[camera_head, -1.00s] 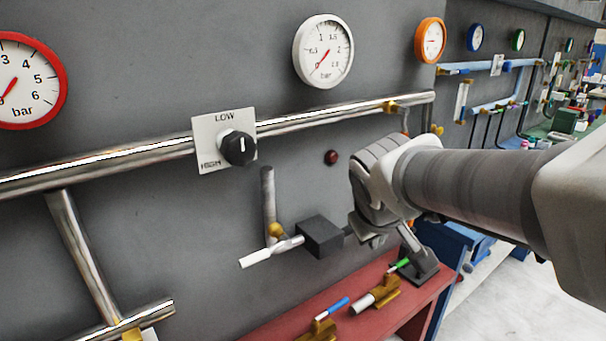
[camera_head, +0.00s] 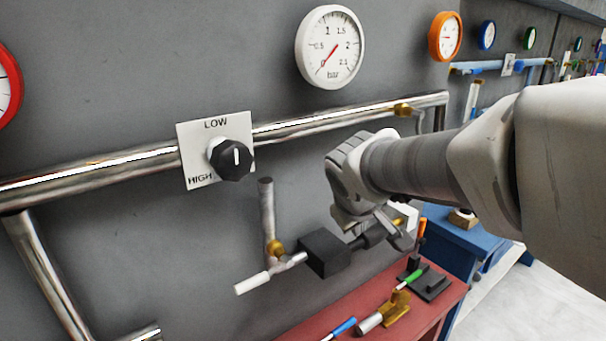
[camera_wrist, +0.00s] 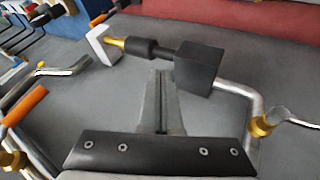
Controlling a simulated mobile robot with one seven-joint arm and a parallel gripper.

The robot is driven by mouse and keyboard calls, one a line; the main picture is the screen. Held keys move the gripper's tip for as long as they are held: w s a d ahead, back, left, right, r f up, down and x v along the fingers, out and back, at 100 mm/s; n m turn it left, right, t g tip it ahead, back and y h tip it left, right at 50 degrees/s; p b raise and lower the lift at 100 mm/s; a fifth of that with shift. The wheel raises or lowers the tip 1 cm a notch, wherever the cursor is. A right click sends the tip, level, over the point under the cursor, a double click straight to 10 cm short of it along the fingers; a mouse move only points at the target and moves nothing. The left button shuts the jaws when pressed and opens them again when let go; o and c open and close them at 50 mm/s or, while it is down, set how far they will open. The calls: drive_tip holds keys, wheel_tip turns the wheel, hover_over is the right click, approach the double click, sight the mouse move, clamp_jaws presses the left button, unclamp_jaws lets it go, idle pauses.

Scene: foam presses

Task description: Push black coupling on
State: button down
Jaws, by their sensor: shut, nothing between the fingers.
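The black coupling (camera_wrist: 142,49) is a short dark cylinder in the wrist view, between a brass fitting (camera_wrist: 117,41) and a thin black stem leading to a black box (camera_wrist: 199,67). In the head view the coupling (camera_head: 371,237) shows just right of the box (camera_head: 325,254), partly behind my gripper (camera_head: 393,229). In the wrist view my gripper's fingers (camera_wrist: 163,76) are together and empty. Their tips appear just below the stem, between coupling and box; I cannot tell whether they touch. A white angled piece (camera_wrist: 101,45) stands at the brass fitting's far end.
A black knob (camera_head: 231,159) on a LOW/HIGH plate and a steel pipe (camera_head: 120,166) are on the grey wall. A pipe with a white end (camera_head: 252,284) leaves the box. Below, a red bench (camera_head: 435,308) holds brass fittings (camera_head: 395,310) and a green-tipped tool (camera_head: 412,278).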

sight(374, 234)
drive_tip(key=b+x, duration=0.2)
drive_tip(key=x, duration=0.8)
drive_tip(key=shift+w+d+p, duration=0.5)
drive_tip(key=shift+w+d, duration=0.15)
drive_tip(key=shift+d, duration=0.35)
drive_tip(key=shift+w+d+p, duration=0.45)
drive_tip(key=shift+w+d, duration=0.15)
drive_tip(key=shift+d, duration=0.35)
drive_tip(key=shift+r, duration=0.2)
